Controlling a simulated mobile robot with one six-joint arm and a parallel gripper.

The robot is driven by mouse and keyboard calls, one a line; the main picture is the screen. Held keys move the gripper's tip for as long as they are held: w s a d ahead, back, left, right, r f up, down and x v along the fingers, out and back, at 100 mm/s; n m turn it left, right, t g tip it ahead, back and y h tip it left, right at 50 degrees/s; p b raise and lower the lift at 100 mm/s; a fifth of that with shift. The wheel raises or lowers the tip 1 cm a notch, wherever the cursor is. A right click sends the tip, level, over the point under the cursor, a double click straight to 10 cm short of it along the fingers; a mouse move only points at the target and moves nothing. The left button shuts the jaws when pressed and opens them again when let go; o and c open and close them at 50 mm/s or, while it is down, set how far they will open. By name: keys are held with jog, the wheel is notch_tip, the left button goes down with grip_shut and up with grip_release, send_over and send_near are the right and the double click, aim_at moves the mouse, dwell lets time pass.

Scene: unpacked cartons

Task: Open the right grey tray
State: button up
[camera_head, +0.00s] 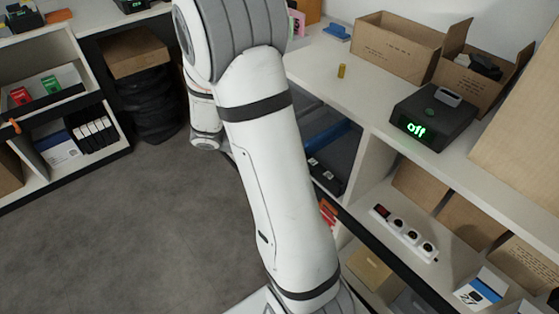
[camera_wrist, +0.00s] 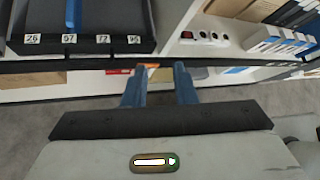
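A dark grey tray (camera_head: 327,178) sits in the right-hand shelf unit under the white counter, partly hidden by my arm. Something blue lies in it. In the wrist view the tray (camera_wrist: 110,45) is at the upper left, with small white number labels along its front and a blue strip inside. I cannot tell how far it is pulled out. My gripper (camera_wrist: 160,68) shows two blue fingers spread apart with nothing between them. The fingertips appear below and right of the labelled front, apparently apart from it. In the head view my gripper is not visible.
A white power strip (camera_head: 404,233) lies on the shelf right of the tray, near cardboard boxes. A dark device reading "off" (camera_head: 432,116) and open cartons (camera_head: 397,42) stand on the counter. Another shelf unit (camera_head: 75,73) stands left. The grey floor (camera_head: 150,230) between is clear.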

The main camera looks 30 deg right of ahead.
jog(key=w+d+f+n+t+h+b, duration=0.2)
jog(key=w+f+n, duration=0.1)
jog(key=f+n, duration=0.35)
jog(key=w+d+f+n+t+h+b, duration=0.1)
jog(key=w+d+f+n+b, duration=0.15)
jog(key=f+n, duration=0.4)
jog(key=w+d+f+n+t+h+b, duration=0.1)
jog(key=w+f+n+t+h+b, duration=0.2)
jog(key=f, duration=0.6)
jog(key=shift+n+g+y, duration=0.4)
jog(key=shift+n+g, duration=0.1)
jog(key=shift+g, duration=0.2)
jog(key=x, duration=0.5)
jog(key=w+b+x, duration=0.1)
jog(key=x, duration=0.2)
jog(key=shift+a, duration=0.1)
jog(key=shift+c, duration=0.4)
grip_shut()
